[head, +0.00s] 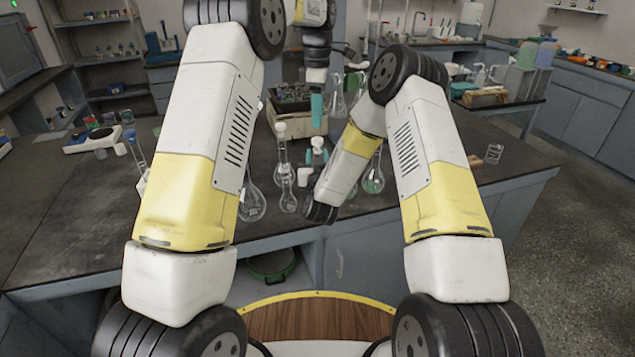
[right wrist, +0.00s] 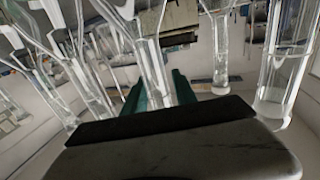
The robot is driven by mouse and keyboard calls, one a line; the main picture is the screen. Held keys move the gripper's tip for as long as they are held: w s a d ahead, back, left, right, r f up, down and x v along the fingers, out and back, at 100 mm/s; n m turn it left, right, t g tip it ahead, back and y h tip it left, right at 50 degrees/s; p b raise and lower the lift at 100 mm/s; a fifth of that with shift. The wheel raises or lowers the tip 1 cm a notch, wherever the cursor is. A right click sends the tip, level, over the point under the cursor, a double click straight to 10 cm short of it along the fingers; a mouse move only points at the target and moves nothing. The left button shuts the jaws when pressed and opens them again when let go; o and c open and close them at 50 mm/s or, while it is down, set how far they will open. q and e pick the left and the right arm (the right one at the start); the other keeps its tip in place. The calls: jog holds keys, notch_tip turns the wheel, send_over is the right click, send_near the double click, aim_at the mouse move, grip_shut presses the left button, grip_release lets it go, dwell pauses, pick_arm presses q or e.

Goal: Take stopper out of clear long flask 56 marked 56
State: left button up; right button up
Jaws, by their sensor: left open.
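Several clear flasks stand near the bench's front edge in the head view. One long-necked flask (head: 284,172) has a pale stopper (head: 280,128) in its mouth. No mark can be read, so I cannot tell which flask is 56.
A round flask (head: 251,207) stands at the left, partly behind my left arm. A device (head: 300,115) sits behind the glassware. The dark bench top (head: 75,220) is clear at left.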

grip_shut()
dwell(1.2)
